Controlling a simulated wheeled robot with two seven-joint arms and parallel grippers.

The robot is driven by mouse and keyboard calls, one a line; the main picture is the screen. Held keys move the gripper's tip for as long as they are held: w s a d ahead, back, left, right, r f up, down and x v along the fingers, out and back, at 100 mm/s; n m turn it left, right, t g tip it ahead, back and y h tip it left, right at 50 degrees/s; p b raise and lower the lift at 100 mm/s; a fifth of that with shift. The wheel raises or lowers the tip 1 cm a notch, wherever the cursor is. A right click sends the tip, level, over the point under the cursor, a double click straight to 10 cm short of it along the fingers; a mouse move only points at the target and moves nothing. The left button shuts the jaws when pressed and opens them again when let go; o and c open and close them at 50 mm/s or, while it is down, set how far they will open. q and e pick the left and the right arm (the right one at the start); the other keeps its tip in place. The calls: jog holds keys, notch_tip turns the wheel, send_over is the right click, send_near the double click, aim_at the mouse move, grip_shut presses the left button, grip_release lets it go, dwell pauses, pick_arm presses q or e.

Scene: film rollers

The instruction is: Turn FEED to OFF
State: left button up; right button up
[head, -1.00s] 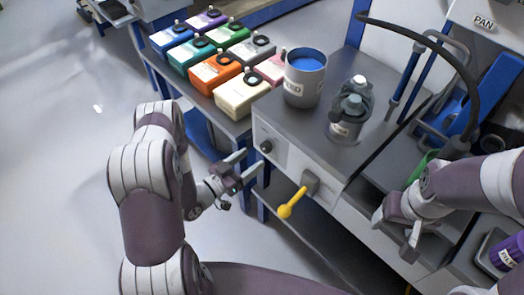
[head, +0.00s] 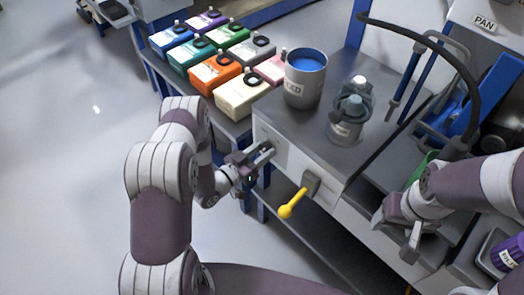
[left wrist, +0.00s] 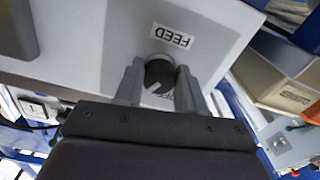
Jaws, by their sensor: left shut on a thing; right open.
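The FEED knob (left wrist: 158,74) is a round dark knob with a white pointer mark on a light grey panel (left wrist: 120,40). The FEED label (left wrist: 172,36) appears upside down beside it in the left wrist view. My left gripper (left wrist: 157,82) has one finger on each side of the knob and is shut on it. In the head view my left gripper (head: 266,149) reaches the front panel and hides the knob. My right gripper (head: 396,228) is open and empty at the right.
A yellow-handled lever (head: 293,203) sticks out of the panel right of the knob. A cup of blue liquid (head: 304,80) and a grey-lidded bottle (head: 348,115) stand on the machine top. Several coloured boxes (head: 215,73) sit on the bench behind. Open floor lies left.

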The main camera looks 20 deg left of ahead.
pick_arm(q)
jog(key=n, duration=0.6)
jog(key=shift+r+p, duration=0.1)
jog(key=shift+p, duration=0.25)
jog(key=n, duration=0.5)
jog(key=shift+d+n+p, duration=0.1)
jog(key=shift+n+p, duration=0.2)
jog(key=shift+n, duration=0.1)
jog(key=o, duration=1.1)
jog(key=shift+c, duration=0.2)
jog(key=shift+s, duration=0.1)
